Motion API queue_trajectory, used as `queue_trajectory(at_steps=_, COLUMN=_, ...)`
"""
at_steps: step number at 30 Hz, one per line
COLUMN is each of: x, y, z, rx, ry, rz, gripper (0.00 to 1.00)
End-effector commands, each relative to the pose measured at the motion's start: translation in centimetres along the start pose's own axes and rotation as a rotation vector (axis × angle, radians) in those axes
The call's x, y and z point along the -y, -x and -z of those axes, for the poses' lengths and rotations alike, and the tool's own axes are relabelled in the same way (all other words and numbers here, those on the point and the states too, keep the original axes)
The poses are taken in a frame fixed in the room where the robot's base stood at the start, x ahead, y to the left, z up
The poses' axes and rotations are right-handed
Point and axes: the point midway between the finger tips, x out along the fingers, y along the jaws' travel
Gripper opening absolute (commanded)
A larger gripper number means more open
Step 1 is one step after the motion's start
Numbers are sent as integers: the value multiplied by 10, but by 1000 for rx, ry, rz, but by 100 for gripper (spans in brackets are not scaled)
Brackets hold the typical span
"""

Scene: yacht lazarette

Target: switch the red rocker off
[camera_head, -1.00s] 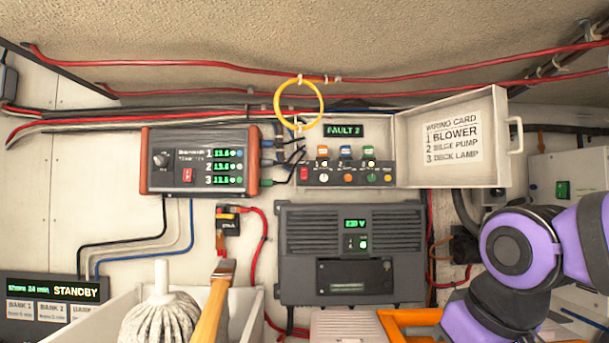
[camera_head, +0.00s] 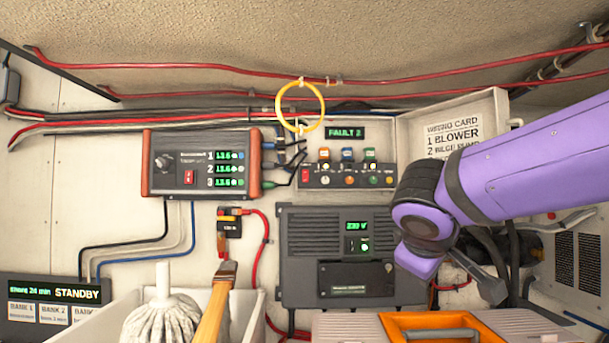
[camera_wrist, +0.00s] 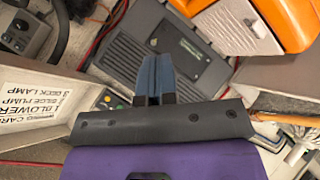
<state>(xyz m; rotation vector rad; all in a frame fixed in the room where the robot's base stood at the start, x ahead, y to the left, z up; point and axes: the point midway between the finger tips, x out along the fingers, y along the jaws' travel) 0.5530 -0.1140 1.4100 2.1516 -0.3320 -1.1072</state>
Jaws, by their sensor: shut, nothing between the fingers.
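Two red rockers show in the head view. One red rocker (camera_head: 189,177) is on the orange-ended meter box (camera_head: 200,190), left of centre. Another red rocker (camera_head: 305,174) is at the left end of the fault panel (camera_head: 340,187), under the green FAULT 2 display (camera_head: 345,133). Which way either is tipped is too small to tell. My gripper (camera_wrist: 155,62) is shut and empty in the wrist view, its fingers in front of the dark inverter (camera_wrist: 130,60). In the head view my arm's end is at the inverter's (camera_head: 295,245) right side, apart from both rockers.
The open lid with the wiring card (camera_head: 455,135) is partly behind my arm. A yellow ring (camera_head: 300,130) hangs above the panel's left end. A brush (camera_head: 215,305) and a mop head (camera_head: 160,320) stand in a white bin at lower left. An orange case (camera_head: 395,330) is below.

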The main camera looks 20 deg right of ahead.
Motion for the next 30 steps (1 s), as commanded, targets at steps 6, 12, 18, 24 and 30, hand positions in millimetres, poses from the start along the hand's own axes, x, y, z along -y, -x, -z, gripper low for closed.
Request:
queue_trajectory(at_steps=6, x=-24, y=0, z=68, rx=-122, ry=168, rz=-192, gripper=0)
queue_trajectory(at_steps=12, x=-34, y=7, z=136, rx=-260, ry=316, rz=-354, gripper=0)
queue_trajectory(at_steps=18, x=-30, y=22, z=205, rx=-414, ry=457, rz=-498, gripper=0)
queue_trajectory(at_steps=24, x=-19, y=36, z=255, rx=-542, ry=562, rz=-600, gripper=0)
queue_trajectory(at_steps=30, x=-11, y=44, z=277, rx=-604, ry=610, rz=-645, gripper=0)
